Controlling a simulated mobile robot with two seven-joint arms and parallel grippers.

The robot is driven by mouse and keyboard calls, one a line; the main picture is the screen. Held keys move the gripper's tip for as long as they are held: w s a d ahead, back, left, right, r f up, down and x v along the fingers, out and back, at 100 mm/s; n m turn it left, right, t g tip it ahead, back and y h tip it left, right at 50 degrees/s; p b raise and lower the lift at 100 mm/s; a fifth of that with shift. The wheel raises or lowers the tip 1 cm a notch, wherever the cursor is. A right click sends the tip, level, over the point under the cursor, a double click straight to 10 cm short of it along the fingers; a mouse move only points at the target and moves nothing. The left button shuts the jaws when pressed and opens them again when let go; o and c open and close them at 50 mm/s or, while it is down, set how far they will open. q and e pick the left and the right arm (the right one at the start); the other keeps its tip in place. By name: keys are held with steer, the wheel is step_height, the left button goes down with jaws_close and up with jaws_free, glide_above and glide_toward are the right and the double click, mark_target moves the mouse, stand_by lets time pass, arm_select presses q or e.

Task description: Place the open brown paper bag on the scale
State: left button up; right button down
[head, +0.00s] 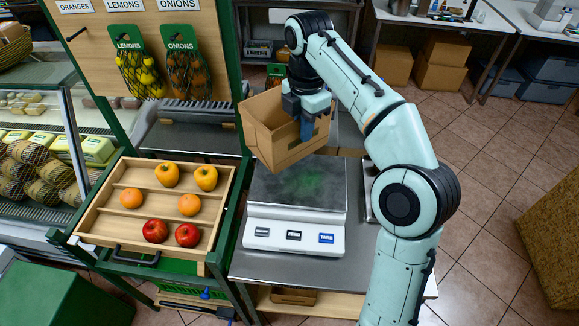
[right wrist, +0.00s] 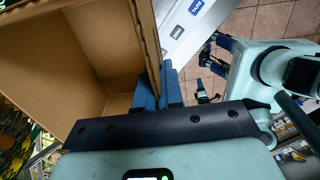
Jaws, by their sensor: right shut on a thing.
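The open brown paper bag (head: 290,149) hangs tilted over the back part of the scale in the head view, its open mouth toward the upper left. My right gripper (head: 308,128) is shut on the bag's right-hand wall; its blue fingers pinch that wall in the right wrist view, where the bag (right wrist: 75,60) looks empty inside. The scale (head: 296,233) stands on the counter with a bare grey plate; a corner of the scale (right wrist: 190,25) shows in the right wrist view. My left gripper (head: 214,303) is low at the front, fingers apart and empty.
A wooden tray (head: 152,198) of apples and other fruit stands left of the scale. A green-framed rack (head: 226,60) with net bags rises behind it. The metal counter (head: 250,266) has a narrow free strip before the scale.

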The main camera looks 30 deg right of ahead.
arm_select(q)
steer(key=s+f+b, duration=0.6)
steer(key=f, duration=0.1)
steer(key=shift+s+f+g, duration=0.25)
steer(key=shift+f+g, duration=0.05)
steer(key=shift+f, duration=0.1)
arm_select(e)
steer(key=shift+s+f, duration=0.2)
steer(key=shift+f, duration=4.7)
steer(key=shift+s+f, duration=0.15)
steer(key=shift+f, duration=4.75)
steer(key=shift+w+f, duration=0.1)
steer(key=shift+f, duration=0.1)
steer(key=c, duration=1.3)
jaws_free()
arm_select(q)
steer(key=shift+f, duration=0.1)
